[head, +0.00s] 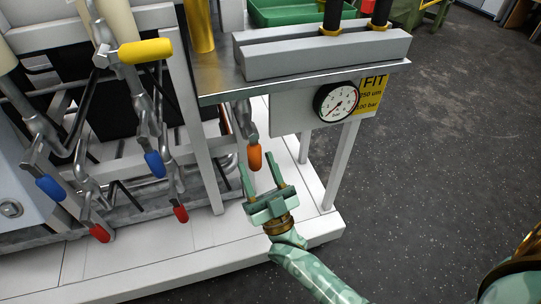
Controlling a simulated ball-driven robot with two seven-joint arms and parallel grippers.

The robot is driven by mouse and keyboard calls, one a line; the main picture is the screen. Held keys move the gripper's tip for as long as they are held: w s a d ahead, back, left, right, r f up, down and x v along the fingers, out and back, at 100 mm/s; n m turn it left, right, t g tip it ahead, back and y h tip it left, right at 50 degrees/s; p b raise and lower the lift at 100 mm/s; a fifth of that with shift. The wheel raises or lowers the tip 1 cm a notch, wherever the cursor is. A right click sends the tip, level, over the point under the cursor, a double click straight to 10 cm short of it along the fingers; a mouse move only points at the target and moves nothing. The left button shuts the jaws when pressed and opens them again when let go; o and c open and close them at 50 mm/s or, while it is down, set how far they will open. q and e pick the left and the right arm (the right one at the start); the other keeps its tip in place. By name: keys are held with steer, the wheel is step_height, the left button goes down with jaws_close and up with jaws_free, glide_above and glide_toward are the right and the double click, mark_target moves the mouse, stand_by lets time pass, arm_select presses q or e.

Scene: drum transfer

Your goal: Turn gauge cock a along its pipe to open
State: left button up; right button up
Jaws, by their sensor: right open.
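A cock with an orange handle (255,157) hangs below the grey metal shelf, left of the pressure gauge. Its handle points down. No label on it can be read, so I cannot confirm that it is gauge cock a. My right gripper (257,164) is open, its green fingers pointing up toward the orange handle. The handle's lower end shows between the fingertips in the picture; I cannot tell whether they touch it or how far apart they are in depth. The round white pressure gauge (338,101) is on a pale panel. My left gripper is not in view.
Other handles are on the pipework at left: yellow (145,51), blue (155,164) and red (180,214). A white frame post (195,130) stands left of the orange handle and a leg (343,160) right of it. Dark floor (440,150) at right is clear.

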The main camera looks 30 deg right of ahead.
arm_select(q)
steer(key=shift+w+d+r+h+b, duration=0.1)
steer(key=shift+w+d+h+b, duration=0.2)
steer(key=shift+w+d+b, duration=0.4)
arm_select(e)
steer(key=v, duration=1.5)
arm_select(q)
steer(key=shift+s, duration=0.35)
